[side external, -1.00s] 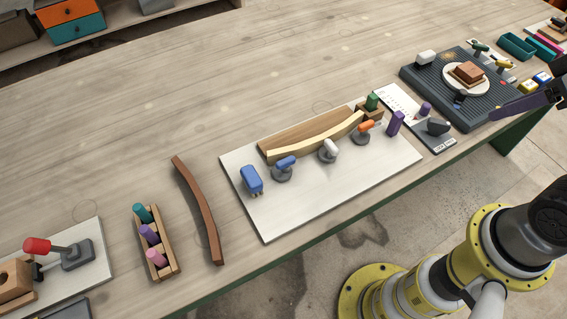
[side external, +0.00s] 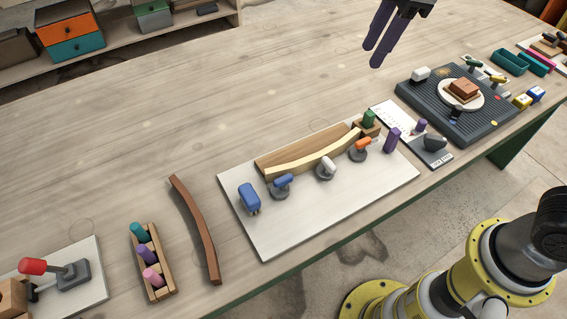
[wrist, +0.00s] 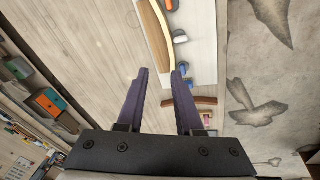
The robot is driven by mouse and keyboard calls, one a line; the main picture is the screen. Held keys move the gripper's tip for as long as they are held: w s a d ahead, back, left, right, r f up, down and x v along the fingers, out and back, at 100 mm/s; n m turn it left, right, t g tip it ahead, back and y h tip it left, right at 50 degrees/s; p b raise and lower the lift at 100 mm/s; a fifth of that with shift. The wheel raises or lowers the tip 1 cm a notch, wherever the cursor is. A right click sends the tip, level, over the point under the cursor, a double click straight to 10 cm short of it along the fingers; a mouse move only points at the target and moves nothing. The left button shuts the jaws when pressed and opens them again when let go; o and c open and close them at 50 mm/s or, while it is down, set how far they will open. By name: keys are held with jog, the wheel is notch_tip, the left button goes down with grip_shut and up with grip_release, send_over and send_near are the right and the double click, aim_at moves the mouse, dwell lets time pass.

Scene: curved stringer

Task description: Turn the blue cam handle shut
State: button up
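The blue cam handle (side external: 283,181) sits on a round grey base on the white board (side external: 290,228), in front of the pale curved strip (side external: 315,155). A white cam handle (side external: 326,167) and an orange one (side external: 362,144) stand to its right along the same strip. A blue block (side external: 249,197) stands at its left. My gripper (side external: 372,55) has long purple fingers and is high above the table, behind and right of the board, far from the handle. In the wrist view its fingers (wrist: 160,72) are apart with nothing between them. There a blue part (wrist: 183,69) shows beside the right finger.
A purple upright block (side external: 392,139) stands at the board's right end, near a green peg (side external: 368,119). A brown curved strip (side external: 197,230) and a peg rack (side external: 153,265) lie to the left. A dark ribbed mat (side external: 415,97) lies at right. The table behind the board is clear.

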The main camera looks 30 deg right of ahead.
jog(key=w+a+f+n+g, duration=0.2)
jog(key=w+a+f+n, duration=0.15)
jog(key=a+f, duration=0.55)
jog(key=h, duration=0.1)
send_near(283, 178)
jog(key=shift+n+g, duration=0.3)
jog(key=shift+n, duration=0.05)
jog(key=f, duration=0.8)
jog(key=shift+w+f, duration=0.25)
jog(key=shift+f, duration=0.05)
jog(key=shift+c, duration=0.2)
grip_shut()
